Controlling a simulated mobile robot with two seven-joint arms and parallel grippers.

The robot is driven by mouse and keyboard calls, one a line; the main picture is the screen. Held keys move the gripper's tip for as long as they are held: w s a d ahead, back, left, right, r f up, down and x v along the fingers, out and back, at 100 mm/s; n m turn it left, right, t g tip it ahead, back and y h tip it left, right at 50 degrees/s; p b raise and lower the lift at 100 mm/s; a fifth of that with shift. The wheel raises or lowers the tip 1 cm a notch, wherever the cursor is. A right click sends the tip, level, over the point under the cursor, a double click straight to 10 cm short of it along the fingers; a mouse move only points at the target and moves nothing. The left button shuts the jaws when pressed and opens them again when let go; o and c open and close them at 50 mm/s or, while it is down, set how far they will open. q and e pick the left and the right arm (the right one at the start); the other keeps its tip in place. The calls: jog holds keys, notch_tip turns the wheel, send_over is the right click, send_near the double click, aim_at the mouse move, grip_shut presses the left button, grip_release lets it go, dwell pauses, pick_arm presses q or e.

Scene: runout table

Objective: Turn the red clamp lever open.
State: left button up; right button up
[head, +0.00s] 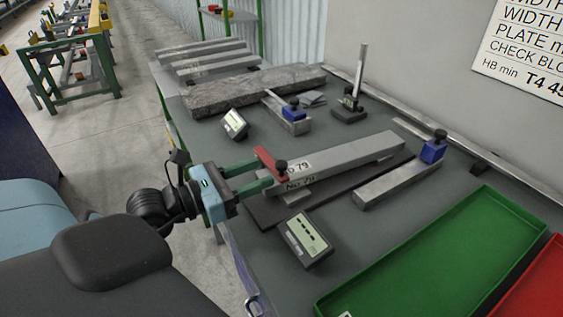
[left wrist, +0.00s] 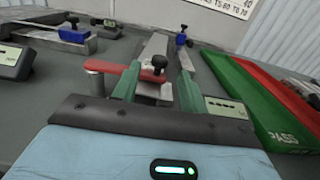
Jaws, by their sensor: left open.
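The red clamp lever (head: 266,160) sits at the near end of a long grey bar (head: 340,158) labelled No 79. A black knob (head: 281,166) stands at the lever's right end. My left gripper (head: 264,173) is open, its two green fingers reaching to the lever from the left. In the left wrist view the red lever (left wrist: 108,68) lies crosswise before the fingers (left wrist: 158,84). The left finger overlaps the lever and the knob (left wrist: 159,62) shows between the fingers. I cannot tell whether a finger touches the lever. My right gripper is not in view.
A grey display box (head: 306,238) lies near the table's front edge, close to the gripper; another (head: 235,124) stands behind. Blue-clamped bars (head: 395,182) lie right and back. A green tray (head: 440,255) and a red tray (head: 535,285) fill the front right.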

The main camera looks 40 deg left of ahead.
aim_at(276, 167)
pick_arm(q)
jog(key=shift+p+x, duration=0.6)
jog(key=shift+x, duration=2.6)
grip_shut()
